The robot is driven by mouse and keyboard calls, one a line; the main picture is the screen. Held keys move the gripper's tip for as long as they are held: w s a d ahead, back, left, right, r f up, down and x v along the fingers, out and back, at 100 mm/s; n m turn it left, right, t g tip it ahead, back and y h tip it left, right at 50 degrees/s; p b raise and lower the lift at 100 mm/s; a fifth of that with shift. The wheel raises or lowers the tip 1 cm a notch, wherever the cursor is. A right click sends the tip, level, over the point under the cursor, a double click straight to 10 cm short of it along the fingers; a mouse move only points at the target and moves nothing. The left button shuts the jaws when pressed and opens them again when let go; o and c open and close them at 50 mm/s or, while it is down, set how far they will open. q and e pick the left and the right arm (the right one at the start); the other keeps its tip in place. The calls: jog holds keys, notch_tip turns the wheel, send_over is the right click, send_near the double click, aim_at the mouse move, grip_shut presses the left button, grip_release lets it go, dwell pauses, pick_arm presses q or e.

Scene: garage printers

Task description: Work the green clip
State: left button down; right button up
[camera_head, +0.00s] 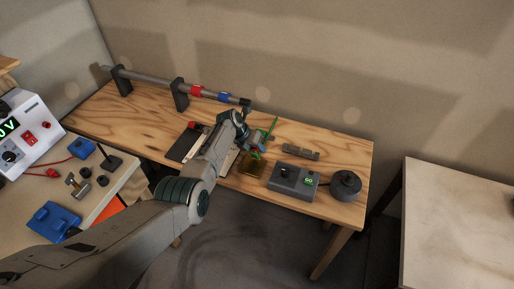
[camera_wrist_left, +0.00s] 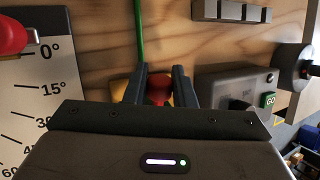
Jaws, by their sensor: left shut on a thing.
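A thin green strip or lead (camera_head: 271,128) stands out by my left gripper on the wooden bench. It also shows in the left wrist view (camera_wrist_left: 139,35), running down to the left finger; I cannot tell whether it is part of a clip. My left gripper (camera_head: 256,150) is low over the bench. In the left wrist view its fingers (camera_wrist_left: 159,78) close around a red rounded piece (camera_wrist_left: 158,90). The fingers hide much of that piece. A yellow-brown block (camera_head: 252,167) lies just below the gripper. My right gripper is not in view.
A grey slotted bar (camera_head: 300,152) lies behind. A rail with red and blue bands (camera_head: 210,94) runs along the back. An angle-marked plate (camera_wrist_left: 30,105) is at left.

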pick_arm(q)
jog(key=c, duration=1.3)
grip_release()
jog(key=shift+o, duration=0.2)
jog(key=shift+a+r, duration=0.1)
jog(key=shift+a+r, duration=0.1)
jog(key=shift+r, duration=0.1)
jog(key=v, duration=1)
jog(key=shift+b, duration=0.4)
jog(key=shift+s+f, duration=0.1)
jog(key=shift+s, duration=0.05)
